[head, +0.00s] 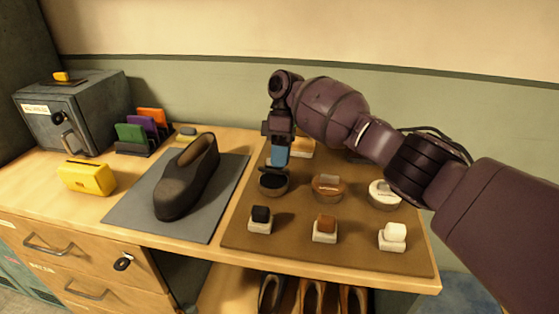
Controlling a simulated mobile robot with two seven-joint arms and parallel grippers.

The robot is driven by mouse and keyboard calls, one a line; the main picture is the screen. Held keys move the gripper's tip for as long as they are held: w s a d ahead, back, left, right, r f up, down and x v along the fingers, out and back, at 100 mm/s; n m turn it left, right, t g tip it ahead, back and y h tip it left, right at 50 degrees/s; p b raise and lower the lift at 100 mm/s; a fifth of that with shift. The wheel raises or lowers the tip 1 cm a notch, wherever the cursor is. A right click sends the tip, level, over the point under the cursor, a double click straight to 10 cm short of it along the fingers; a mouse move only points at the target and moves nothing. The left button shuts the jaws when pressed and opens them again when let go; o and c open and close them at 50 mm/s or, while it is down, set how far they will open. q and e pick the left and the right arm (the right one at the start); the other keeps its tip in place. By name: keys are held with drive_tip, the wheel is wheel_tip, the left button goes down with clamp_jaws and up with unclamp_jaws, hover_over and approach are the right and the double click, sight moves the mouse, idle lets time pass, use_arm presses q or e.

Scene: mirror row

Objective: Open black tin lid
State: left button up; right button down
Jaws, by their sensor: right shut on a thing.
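The black tin (272,188) stands on the brown mat, in the back row at the left. It is round, with a dark top. My right gripper (275,168) points down right over it, its blue-tipped fingers shut at the top of the tin on what seems to be the lid's grip. The fingers hide part of the lid. I see no clear gap between lid and tin. My left gripper is not in view.
A brown tin (328,188) and a white tin (385,195) stand to the right. A dark shoe (187,178) lies on a grey mat (125,215) to the left.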

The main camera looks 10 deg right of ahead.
drive_tip(key=shift+w+r, duration=0.1)
drive_tip(key=shift+w, duration=0.05)
drive_tip(key=shift+g, duration=0.3)
drive_tip(key=shift+w, duration=0.1)
drive_tip(key=shift+d, duration=0.1)
drive_tip(key=shift+r, duration=0.1)
drive_tip(key=c, duration=1.2)
unclamp_jaws()
drive_tip(key=shift+o, duration=0.2)
drive_tip(key=shift+w+g, duration=0.1)
drive_tip(key=shift+g, duration=0.2)
